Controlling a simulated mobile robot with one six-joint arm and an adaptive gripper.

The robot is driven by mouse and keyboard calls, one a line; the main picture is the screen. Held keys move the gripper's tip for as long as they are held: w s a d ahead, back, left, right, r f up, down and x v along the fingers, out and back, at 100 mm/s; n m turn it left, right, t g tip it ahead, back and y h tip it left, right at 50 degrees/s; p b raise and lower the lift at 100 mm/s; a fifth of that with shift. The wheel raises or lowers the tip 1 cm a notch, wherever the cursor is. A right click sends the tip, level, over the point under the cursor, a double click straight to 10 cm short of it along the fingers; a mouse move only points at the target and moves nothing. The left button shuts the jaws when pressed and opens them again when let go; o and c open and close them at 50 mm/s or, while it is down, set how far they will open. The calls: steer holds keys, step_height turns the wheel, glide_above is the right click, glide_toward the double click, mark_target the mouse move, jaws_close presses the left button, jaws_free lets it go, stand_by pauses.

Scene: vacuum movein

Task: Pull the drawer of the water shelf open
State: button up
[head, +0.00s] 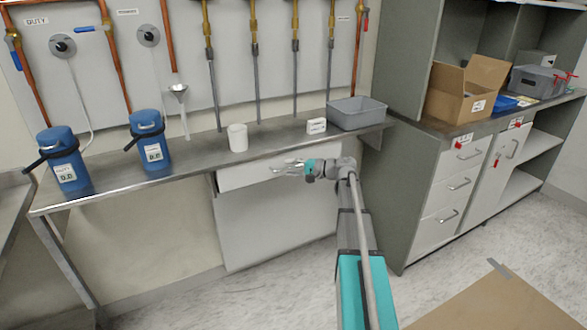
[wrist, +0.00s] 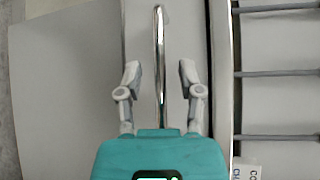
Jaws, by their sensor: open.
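The water shelf (head: 105,188) is a long steel counter along the wall. Its pale drawer (head: 240,178) is under the top, and it appears closed. My gripper (head: 284,168) is in front of the drawer's right part, just below the counter edge. In the wrist view my gripper (wrist: 161,76) has its two fingers apart. The chrome bar handle (wrist: 159,40) runs between them with a gap on each side. The handle extends beyond the fingertips in the picture. The drawer front (wrist: 185,30) lies behind it. Depth between fingers and handle is hard to tell.
On the counter stand two blue canisters (head: 150,140), a white cup (head: 237,137), a small label block (head: 316,126) and a grey bin (head: 356,113). A grey cabinet (head: 402,170) stands close on the right. Cardboard (head: 490,305) lies on the floor.

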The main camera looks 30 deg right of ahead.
steer(key=shift+c, duration=0.2)
jaws_close()
